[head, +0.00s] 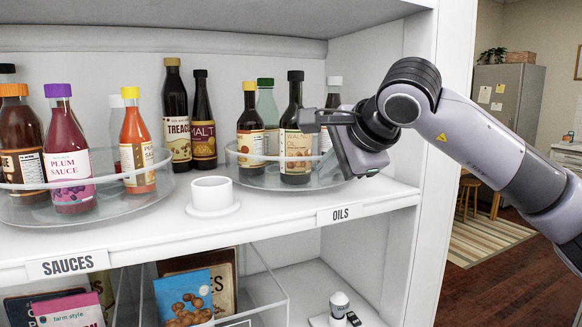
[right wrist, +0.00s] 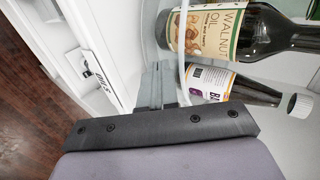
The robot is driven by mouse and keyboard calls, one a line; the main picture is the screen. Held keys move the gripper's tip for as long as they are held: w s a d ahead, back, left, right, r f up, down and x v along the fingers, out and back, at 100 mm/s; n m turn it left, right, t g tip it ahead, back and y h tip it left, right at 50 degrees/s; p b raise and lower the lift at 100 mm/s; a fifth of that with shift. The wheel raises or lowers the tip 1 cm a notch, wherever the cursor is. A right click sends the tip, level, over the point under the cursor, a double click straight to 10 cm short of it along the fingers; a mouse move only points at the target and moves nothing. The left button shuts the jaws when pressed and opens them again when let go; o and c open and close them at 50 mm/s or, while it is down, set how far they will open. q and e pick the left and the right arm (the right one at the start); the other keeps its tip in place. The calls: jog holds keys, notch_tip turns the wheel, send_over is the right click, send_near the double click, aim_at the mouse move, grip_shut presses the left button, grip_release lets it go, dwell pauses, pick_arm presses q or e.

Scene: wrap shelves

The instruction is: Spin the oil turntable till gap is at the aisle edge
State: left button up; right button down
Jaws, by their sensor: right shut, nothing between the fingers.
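The oil turntable (head: 262,180) is a clear round tray with a raised rim above the OILS label. It carries the walnut oil bottle (head: 295,143) at the front, a yellow-capped bottle (head: 250,128) to its left, a green-capped bottle (head: 267,104) and a white-capped bottle (head: 333,92) behind. A bare patch shows right of the walnut oil, partly hidden by my right gripper (head: 335,166). That gripper is shut and empty at the turntable's right front. In the right wrist view its fingers (right wrist: 160,82) are close beside the clear rim; contact is unclear. My left gripper is out of view.
A white cup (head: 212,194) stands between the oil turntable and the sauces turntable (head: 120,207). Treacle (head: 176,120) and malt (head: 203,125) bottles stand behind. The shelf's upright side panel (head: 425,200) is right of the gripper. Open floor lies beyond.

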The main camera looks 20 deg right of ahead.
aim_at(280, 178)
jog(key=shift+a, duration=0.1)
jog(key=shift+w+a, duration=0.25)
jog(key=shift+a, duration=0.75)
jog(key=shift+w+a, duration=0.15)
jog(key=shift+a, duration=1.05)
jog(key=shift+w+a+p, duration=0.2)
jog(key=shift+a, duration=0.35)
jog(key=shift+w+a+p, duration=0.2)
jog(key=shift+a, duration=0.3)
jog(key=shift+s, duration=0.15)
